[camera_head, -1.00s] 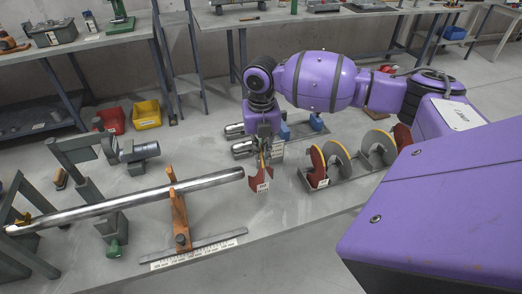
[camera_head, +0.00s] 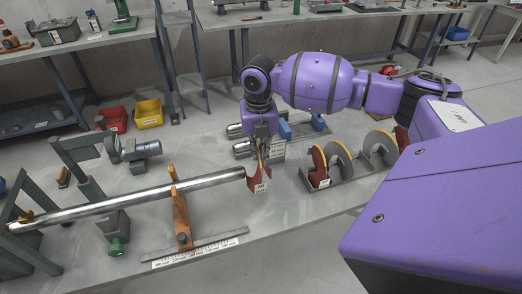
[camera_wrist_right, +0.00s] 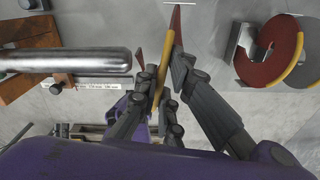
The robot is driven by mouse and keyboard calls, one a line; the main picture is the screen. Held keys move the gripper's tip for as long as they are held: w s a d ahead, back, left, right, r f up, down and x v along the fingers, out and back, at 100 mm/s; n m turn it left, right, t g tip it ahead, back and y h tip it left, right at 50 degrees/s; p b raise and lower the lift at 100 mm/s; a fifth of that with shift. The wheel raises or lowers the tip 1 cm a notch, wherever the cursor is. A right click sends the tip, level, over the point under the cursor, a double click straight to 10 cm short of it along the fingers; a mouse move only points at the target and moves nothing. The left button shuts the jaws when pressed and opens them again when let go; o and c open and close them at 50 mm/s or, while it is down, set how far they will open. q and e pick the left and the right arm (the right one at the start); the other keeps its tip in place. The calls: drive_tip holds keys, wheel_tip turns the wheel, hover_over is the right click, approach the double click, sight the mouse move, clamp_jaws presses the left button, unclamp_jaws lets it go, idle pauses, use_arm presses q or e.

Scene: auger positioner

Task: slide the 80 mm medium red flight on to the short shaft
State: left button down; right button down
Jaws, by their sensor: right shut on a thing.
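The short shaft (camera_head: 130,200), a bright steel bar, lies nearly level across the left of the head view, with its free end pointing right. My right gripper (camera_head: 263,150) is shut on a red flight (camera_head: 257,181) that carries a white tag. The flight hangs just right of the free end; the head view does not show clearly whether they touch. In the right wrist view the shaft end (camera_wrist_right: 105,62) is left of my fingers (camera_wrist_right: 162,92), with a small gap to the flight (camera_wrist_right: 176,20), seen nearly edge-on with a yellow rim. My left gripper is not in view.
An orange support (camera_head: 181,215) stands under the shaft, beside a ruler (camera_head: 210,245). A rack (camera_head: 345,178) with several red and yellow-rimmed flights is to the right. Steel cylinders (camera_head: 240,150) lie behind my gripper. Red and yellow bins (camera_head: 149,112) stand at the back left.

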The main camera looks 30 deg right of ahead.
drive_tip(key=shift+w+a+r, duration=0.1)
drive_tip(key=shift+w+a, duration=0.65)
drive_tip(key=shift+a, duration=2.2)
drive_tip(key=shift+w+a+r, duration=0.1)
drive_tip(key=shift+w+a, duration=0.6)
drive_tip(key=shift+a, duration=2.3)
drive_tip(key=shift+w+a, duration=0.75)
drive_tip(key=shift+a, duration=2.2)
